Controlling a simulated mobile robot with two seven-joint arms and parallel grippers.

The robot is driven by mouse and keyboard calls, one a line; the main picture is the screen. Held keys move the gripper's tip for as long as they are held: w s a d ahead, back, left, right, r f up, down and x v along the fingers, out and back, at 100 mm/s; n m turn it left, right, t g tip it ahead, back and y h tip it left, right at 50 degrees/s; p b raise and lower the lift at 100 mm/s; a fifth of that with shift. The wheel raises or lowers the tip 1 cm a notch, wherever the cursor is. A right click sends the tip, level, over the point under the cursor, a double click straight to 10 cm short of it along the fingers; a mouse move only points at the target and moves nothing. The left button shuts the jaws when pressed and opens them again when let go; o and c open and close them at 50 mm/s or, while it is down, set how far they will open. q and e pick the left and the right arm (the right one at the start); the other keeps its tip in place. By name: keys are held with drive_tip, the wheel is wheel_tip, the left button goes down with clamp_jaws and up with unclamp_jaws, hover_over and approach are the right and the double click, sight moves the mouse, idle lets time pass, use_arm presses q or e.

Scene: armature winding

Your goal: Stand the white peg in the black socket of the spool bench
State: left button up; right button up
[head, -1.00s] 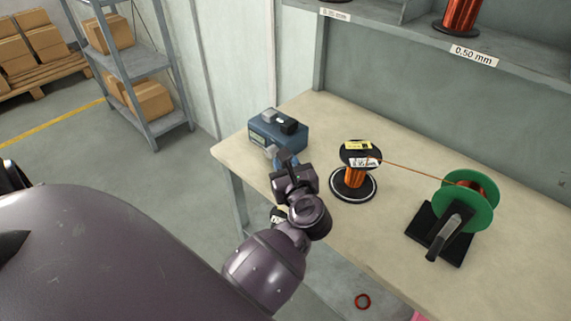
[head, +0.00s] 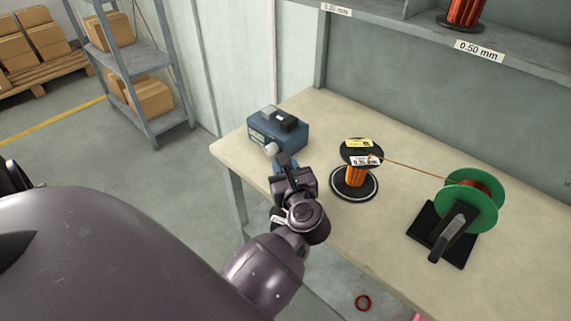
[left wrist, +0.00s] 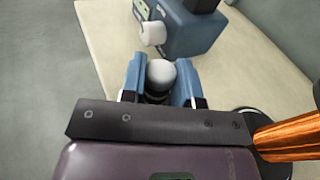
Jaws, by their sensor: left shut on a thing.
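My left gripper (head: 281,164) is over the near left part of the bench, just in front of the blue box. In the left wrist view its two blue fingers (left wrist: 160,66) are closed on either side of the white peg (left wrist: 162,73), whose rounded white top shows between them. A black round part (left wrist: 157,96) shows just below the white top. I cannot tell whether it is the socket or part of the peg, nor whether the peg is seated. In the head view the peg is hidden by my gripper and wrist. My right gripper is not in view.
The blue box (head: 290,140) with a white knob (head: 271,149) stands just beyond my gripper. A copper spool (head: 355,178) stands to its right, its wire running to a green spool winder (head: 472,214). The bench (head: 315,115) is clear at the back.

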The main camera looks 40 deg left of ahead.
use_arm(q)
drive_tip(key=shift+f, duration=0.1)
idle(0.3)
drive_tip(key=o, duration=0.9)
